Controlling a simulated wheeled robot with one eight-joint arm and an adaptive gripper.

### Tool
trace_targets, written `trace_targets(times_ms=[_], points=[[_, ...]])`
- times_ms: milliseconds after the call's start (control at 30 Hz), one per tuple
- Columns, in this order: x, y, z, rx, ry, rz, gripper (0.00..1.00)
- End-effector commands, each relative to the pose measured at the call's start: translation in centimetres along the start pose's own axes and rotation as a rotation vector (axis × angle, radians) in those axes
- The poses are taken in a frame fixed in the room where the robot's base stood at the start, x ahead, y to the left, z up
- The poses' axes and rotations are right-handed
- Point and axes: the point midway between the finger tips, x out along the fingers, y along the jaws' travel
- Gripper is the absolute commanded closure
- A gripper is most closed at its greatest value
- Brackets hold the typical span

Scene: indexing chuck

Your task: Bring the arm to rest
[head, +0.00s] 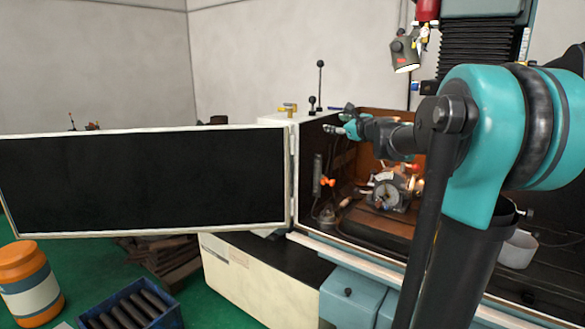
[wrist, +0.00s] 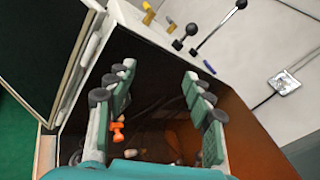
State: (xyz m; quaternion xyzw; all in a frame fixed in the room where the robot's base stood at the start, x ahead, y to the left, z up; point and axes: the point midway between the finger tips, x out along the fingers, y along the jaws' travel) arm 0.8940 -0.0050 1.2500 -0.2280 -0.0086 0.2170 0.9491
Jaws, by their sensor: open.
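My gripper (head: 345,122) is at the upper part of the machine enclosure opening in the head view, raised above the chuck. In the wrist view my gripper (wrist: 157,95) shows two green-padded fingers spread wide apart with nothing between them. The indexing chuck (head: 388,194) sits inside the enclosure, below and to the right of the gripper in the head view, with a round grey face. My teal arm reaches in from the right and hides part of the enclosure. In the wrist view the enclosure's inside is dark, and I cannot make out the chuck there.
The enclosure door (head: 145,180) stands swung open to the left. Levers with black knobs (head: 320,80) rise from the enclosure top near the gripper. An orange jar (head: 28,275) and a blue crate (head: 127,308) of dark bars stand at the lower left. A lamp (head: 404,54) hangs above.

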Motion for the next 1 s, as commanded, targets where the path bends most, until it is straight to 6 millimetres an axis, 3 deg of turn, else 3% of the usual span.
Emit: trace_targets(times_ms=[267,467,700,833,1000], points=[[-2.6,7.1,-3.9,-0.345,0.061,0.146,0.48],[-6.9,15.0,-9.6,-0.751,0.117,0.346,0.48],[-16.0,24.7,-19.7,-1.333,0.163,0.707,0.48],[-22.0,28.4,-25.2,-1.613,0.166,0.934,0.48],[-29.4,31.1,-31.0,-1.890,0.152,1.215,0.48]])
